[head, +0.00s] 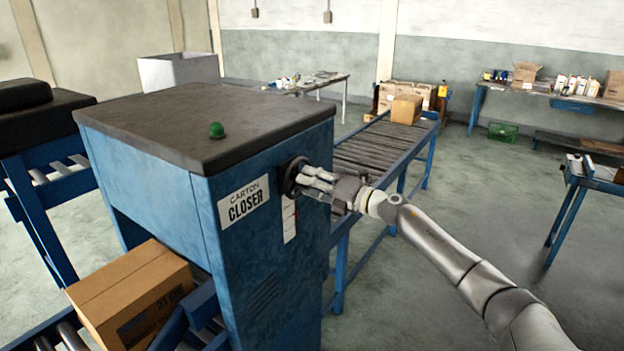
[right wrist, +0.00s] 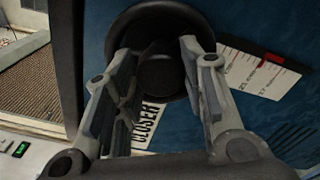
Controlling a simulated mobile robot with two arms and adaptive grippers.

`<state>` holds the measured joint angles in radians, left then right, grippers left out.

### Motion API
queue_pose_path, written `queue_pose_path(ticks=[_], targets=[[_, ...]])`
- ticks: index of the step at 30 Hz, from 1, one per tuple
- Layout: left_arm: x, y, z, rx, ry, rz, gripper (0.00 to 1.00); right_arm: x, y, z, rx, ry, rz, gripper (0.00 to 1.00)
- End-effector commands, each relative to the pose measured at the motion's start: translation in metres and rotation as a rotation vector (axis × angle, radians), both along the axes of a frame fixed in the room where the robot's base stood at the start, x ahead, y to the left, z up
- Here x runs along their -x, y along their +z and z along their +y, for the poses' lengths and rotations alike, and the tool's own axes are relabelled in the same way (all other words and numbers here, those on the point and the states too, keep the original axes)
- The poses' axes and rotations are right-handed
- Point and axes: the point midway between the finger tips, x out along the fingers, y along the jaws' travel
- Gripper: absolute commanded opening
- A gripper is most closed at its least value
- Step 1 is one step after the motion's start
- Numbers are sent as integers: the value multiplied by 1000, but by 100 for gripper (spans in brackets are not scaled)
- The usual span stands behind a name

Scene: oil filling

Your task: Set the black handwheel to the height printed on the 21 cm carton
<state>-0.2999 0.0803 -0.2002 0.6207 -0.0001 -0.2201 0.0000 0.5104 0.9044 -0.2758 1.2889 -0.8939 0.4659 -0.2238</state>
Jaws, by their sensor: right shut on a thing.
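The black handwheel (head: 294,176) is on the side of the blue carton closer (head: 262,255). My right gripper (head: 304,177) is shut on the handwheel's hub, with its fingers on either side of it. In the right wrist view the handwheel (right wrist: 150,22) shows between the two fingers. A white height scale (head: 289,221) sits just below the wheel; in the right wrist view the scale (right wrist: 255,72) has a red mark near one end. My left gripper is not in view.
A green button (head: 216,130) stands on the closer's dark top. A roller conveyor (head: 378,148) runs out behind the closer with a small carton (head: 406,109) at its far end. Tables with boxes and bottles stand along the back wall. Open floor lies to the right.

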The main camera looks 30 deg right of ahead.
Motion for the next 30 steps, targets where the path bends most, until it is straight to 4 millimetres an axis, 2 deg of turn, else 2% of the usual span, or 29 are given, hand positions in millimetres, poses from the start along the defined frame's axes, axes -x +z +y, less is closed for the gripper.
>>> queue_pose_path(ticks=[18,19,23,24,30], targets=[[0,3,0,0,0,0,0,0,2,-2,-41,-5,13,14],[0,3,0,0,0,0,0,0,2,-2,-41,-5,13,41],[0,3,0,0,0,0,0,0,1,-1,-41,-4,13,58],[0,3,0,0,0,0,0,0,1,-1,-40,-3,14,60],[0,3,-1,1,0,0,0,0,0,-1,-39,-2,15,60]])
